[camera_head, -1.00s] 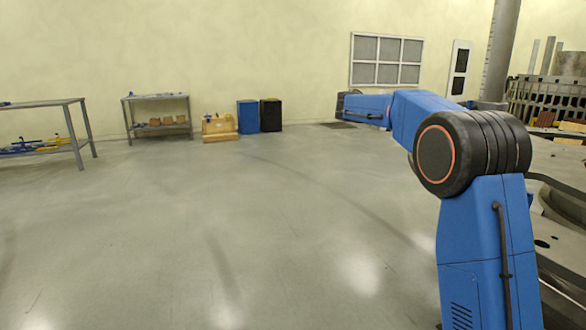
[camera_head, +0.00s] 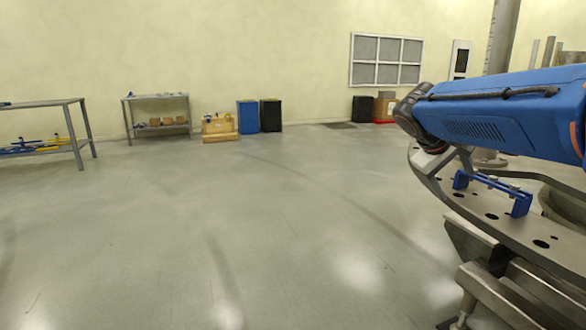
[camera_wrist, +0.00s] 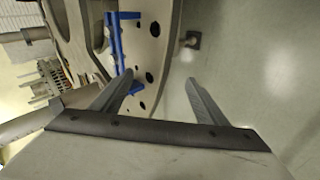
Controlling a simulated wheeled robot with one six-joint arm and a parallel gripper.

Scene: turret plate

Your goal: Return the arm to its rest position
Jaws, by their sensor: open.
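My arm (camera_head: 500,115) is blue and reaches in from the right edge of the head view, roughly level above a grey metal turret plate (camera_head: 520,222). In the wrist view my gripper (camera_wrist: 160,88) has its two grey fingers spread wide with nothing between them. A blue bracket (camera_head: 492,188) sits on the plate below the arm, and it also shows in the wrist view (camera_wrist: 115,45) beyond the left finger. The plate's curved rim with dark holes shows in the wrist view (camera_wrist: 150,45). In the head view the fingers are mostly hidden by the arm.
Open floor (camera_head: 220,220) fills the left and middle. Shelves (camera_head: 158,98), blue and black bins (camera_head: 247,117) and a wooden crate (camera_head: 219,125) stand along the back wall. A metal column (camera_head: 501,40) rises behind the arm. Plate supports stand at lower right.

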